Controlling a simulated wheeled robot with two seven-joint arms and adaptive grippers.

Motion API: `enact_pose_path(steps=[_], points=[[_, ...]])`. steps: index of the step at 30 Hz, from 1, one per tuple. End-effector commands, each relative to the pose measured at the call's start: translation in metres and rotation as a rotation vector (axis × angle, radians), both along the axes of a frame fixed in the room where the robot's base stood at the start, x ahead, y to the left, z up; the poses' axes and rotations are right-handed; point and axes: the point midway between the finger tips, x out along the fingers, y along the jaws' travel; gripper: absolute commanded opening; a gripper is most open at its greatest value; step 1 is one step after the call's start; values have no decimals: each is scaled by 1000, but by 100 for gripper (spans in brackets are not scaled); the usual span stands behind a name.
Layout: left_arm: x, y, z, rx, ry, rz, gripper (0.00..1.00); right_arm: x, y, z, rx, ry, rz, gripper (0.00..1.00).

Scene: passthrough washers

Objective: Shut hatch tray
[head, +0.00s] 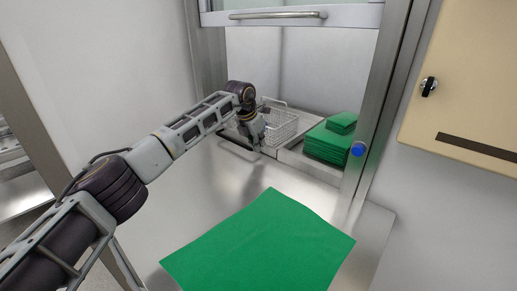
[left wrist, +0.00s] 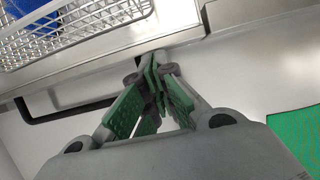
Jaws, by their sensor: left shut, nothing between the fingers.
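The metal hatch tray (head: 290,158) sits in the pass-through opening and carries a wire basket (head: 284,128) and a stack of folded green cloths (head: 327,143). In the left wrist view, the tray's front edge (left wrist: 95,78) runs diagonally, with a dark bar-like handle (left wrist: 70,112) along it. My left gripper (head: 256,147) is at the tray's front, beside the basket. In the left wrist view its green-padded fingers (left wrist: 155,75) are together and empty, close to the tray edge; I cannot tell whether they touch it. My right gripper is not in view.
The hatch door (head: 345,15) is raised, with a bar handle (head: 278,15). A green cloth (head: 262,245) lies on the metal counter (head: 225,190) in front. A blue button (head: 357,149) is on the right frame post. A beige cabinet (head: 465,85) hangs at right.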

Motion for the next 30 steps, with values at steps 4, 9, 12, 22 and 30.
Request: enact_pose_path(steps=[4, 9, 12, 22, 30], points=[[-6, 8, 19, 3, 1, 0, 0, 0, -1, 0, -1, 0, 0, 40], [-13, 15, 41, 4, 5, 2, 0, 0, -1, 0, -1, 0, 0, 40], [-17, 20, 55, 6, 4, 3, 0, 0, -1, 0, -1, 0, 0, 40], [-27, 29, 83, 6, 8, 4, 0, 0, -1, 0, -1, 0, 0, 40], [-28, 29, 85, 6, 9, 2, 0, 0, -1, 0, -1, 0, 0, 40]])
